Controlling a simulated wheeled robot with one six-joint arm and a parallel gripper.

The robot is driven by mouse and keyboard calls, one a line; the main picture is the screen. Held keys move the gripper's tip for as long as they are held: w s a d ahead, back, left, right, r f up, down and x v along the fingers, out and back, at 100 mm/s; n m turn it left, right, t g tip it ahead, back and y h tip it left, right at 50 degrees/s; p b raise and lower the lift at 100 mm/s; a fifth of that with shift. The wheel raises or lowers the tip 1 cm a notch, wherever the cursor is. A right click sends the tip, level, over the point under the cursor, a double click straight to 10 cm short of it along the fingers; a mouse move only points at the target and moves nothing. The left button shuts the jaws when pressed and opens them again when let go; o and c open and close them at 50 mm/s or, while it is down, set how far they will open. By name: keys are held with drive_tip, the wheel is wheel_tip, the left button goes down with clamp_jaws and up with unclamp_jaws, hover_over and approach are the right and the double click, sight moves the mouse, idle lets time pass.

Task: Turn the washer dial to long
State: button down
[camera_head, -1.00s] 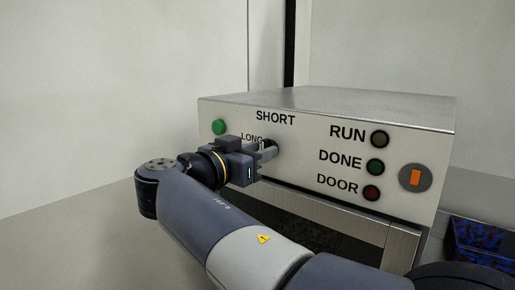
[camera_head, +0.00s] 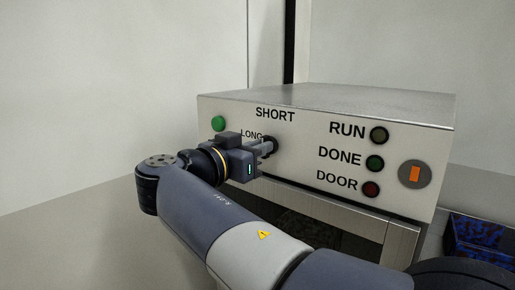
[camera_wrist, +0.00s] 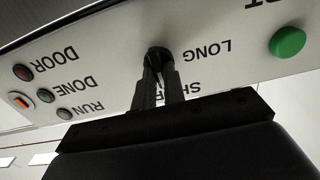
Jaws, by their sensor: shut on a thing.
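The washer dial (camera_wrist: 157,52) is a dark knob on the pale front panel, mostly covered by my gripper. In the head view only its dark edge (camera_head: 273,143) shows past the fingers. My gripper (camera_wrist: 158,68) is shut on the dial, one finger on each side. It also shows at the panel in the head view (camera_head: 267,148). The LONG label (camera_wrist: 207,49) is readable, upside down in the wrist view. The SHORT label (camera_head: 275,114) is above the dial in the head view and partly hidden by a finger in the wrist view. I cannot tell where the dial points.
A green button (camera_head: 218,124) is left of the dial. RUN (camera_head: 379,135), DONE (camera_head: 375,163) and DOOR (camera_head: 371,189) lamps and a round orange-marked switch (camera_head: 415,175) are on the right. A blue-patterned bin (camera_head: 480,240) stands at lower right.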

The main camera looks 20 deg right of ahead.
drive_tip(key=shift+w+a+f+n+p, duration=0.1)
drive_tip(key=shift+n+p, duration=0.7)
drive_tip(key=shift+n, duration=3.65)
drive_tip(key=shift+w+a+f+n+p, duration=0.1)
drive_tip(key=shift+n+p, duration=0.65)
drive_tip(key=shift+n, duration=3.7)
drive_tip(key=c, duration=1.5)
unclamp_jaws()
